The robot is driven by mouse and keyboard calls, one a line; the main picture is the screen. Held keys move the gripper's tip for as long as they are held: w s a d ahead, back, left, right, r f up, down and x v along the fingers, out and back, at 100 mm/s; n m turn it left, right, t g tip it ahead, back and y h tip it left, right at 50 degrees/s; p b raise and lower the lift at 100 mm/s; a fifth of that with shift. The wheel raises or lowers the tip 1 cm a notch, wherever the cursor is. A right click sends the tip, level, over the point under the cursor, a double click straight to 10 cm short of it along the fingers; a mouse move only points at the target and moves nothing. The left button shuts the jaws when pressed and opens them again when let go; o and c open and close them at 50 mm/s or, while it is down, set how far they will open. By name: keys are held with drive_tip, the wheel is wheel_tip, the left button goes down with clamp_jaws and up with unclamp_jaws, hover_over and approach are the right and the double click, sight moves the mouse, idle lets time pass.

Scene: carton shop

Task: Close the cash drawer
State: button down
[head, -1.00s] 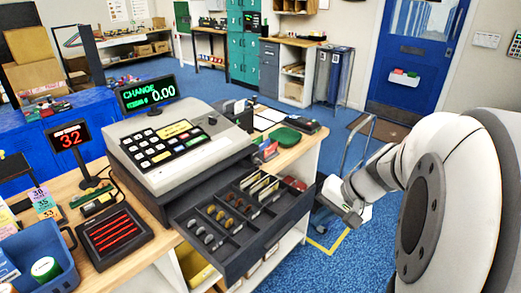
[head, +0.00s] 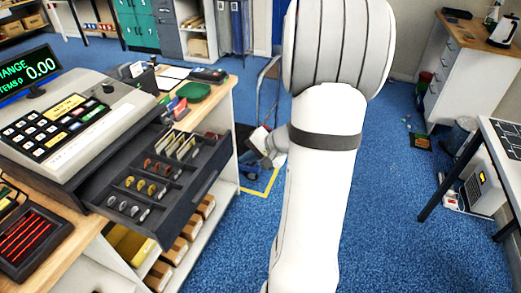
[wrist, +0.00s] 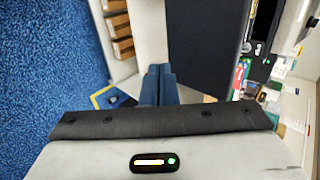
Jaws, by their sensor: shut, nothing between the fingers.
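The cash drawer (head: 125,220) stands open below the grey cash register (head: 75,115). It is dark, with coins and notes in its compartments. Its dark front panel (wrist: 208,45) fills the upper middle of the wrist view. My gripper (wrist: 159,68) is shut and empty, its blue fingers together beside the lower left edge of that panel. In the head view my gripper (head: 252,162) is small and partly hidden by my arm, to the right of the drawer's far end. I cannot tell whether the fingers touch the drawer.
The wooden counter (head: 215,92) carries a green tray (head: 194,93) and a red-barred device (head: 28,238). Boxes fill the shelves (head: 185,245) under the drawer. Blue carpet (head: 400,200) is open to the right, before a desk (head: 500,150).

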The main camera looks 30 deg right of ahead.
sight(226, 158)
drive_tip(key=shift+w+a+r+p, duration=0.1)
drive_tip(key=shift+w+a+p, duration=0.4)
drive_tip(key=shift+w+a, duration=0.7)
drive_tip(key=shift+w, duration=0.45)
